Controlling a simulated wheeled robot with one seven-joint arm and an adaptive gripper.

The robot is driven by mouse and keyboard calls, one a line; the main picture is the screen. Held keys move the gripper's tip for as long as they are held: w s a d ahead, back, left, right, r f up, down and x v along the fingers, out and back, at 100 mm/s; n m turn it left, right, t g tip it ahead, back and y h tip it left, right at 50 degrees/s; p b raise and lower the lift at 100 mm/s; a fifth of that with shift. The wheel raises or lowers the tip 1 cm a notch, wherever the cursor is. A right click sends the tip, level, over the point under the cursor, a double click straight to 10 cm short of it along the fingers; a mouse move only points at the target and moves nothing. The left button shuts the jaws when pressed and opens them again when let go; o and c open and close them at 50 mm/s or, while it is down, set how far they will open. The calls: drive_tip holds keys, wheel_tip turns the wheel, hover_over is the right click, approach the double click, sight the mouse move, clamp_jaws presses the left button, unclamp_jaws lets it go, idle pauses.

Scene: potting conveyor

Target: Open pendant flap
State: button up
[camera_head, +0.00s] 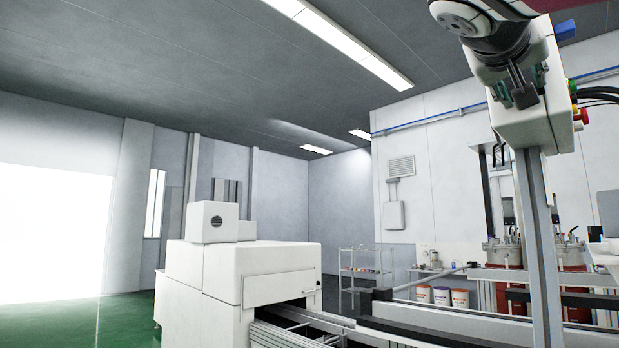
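The pendant box (560,128) is a pale box on a metal post at the upper right, with green, yellow and red buttons on its right side. My gripper (520,88) comes down from the top right and is in front of the box's upper left part, overlapping it in the picture. I cannot tell whether it touches the box. Its dark fingers are small and seen against the box, so their opening is unclear. The flap cannot be made out apart from the box; my gripper and wrist hide part of the front.
The metal post (538,250) stands under the box. A conveyor (430,322) runs below, into a white machine (250,275) at the left. A wire shelf (365,265), several buckets (440,296) and red-based tanks (500,250) stand behind. Black cables (598,95) leave the box's right side.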

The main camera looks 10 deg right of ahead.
clamp_jaws()
idle(0.4)
